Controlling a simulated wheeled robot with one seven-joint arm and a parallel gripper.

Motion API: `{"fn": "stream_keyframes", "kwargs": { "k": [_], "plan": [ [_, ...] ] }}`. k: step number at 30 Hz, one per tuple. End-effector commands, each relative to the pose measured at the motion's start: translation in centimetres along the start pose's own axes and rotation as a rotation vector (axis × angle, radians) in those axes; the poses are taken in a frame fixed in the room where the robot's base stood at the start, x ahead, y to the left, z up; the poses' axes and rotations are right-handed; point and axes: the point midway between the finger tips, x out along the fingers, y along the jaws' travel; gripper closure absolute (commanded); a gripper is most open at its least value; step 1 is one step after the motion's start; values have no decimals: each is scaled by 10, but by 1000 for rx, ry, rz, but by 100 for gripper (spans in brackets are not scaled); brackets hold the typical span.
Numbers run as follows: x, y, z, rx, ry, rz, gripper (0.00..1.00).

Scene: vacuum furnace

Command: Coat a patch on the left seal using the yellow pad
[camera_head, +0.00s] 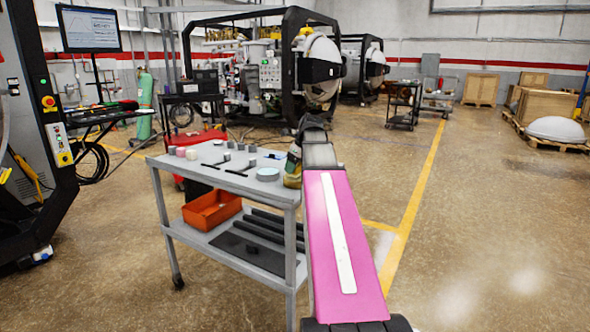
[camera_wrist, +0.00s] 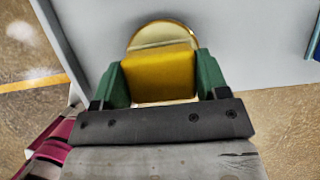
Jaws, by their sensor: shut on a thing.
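My gripper (camera_head: 293,168) is over the right end of the grey cart (camera_head: 235,188). In the wrist view its green fingers (camera_wrist: 160,85) are shut on the yellow pad (camera_wrist: 158,72), which sits squarely between them. A round gold-coloured dish or tin (camera_wrist: 160,32) shows behind and around the pad, against the grey cart top. The pad overlaps it in the picture; I cannot tell whether they touch. In the head view my arm and gripper hide most of the pad and this round thing. I cannot make out the left seal in either view.
A round tin with a pale blue top (camera_head: 267,174) stands left of my gripper on the cart. Small grey blocks, pink pieces (camera_head: 181,152) and dark rods lie farther left. An orange bin (camera_head: 212,210) is on the lower shelf. A black-framed machine (camera_head: 35,130) stands at left.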

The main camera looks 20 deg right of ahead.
Motion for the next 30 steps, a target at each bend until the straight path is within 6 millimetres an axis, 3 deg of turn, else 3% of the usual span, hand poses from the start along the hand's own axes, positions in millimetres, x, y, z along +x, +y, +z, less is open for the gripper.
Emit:
{"fn": "stream_keyframes", "kwargs": {
  "k": [21,30],
  "plan": [
    [-46,-1,20,0,-2,-1,51],
    [-50,0,21,0,-2,-1,51]
  ]
}}
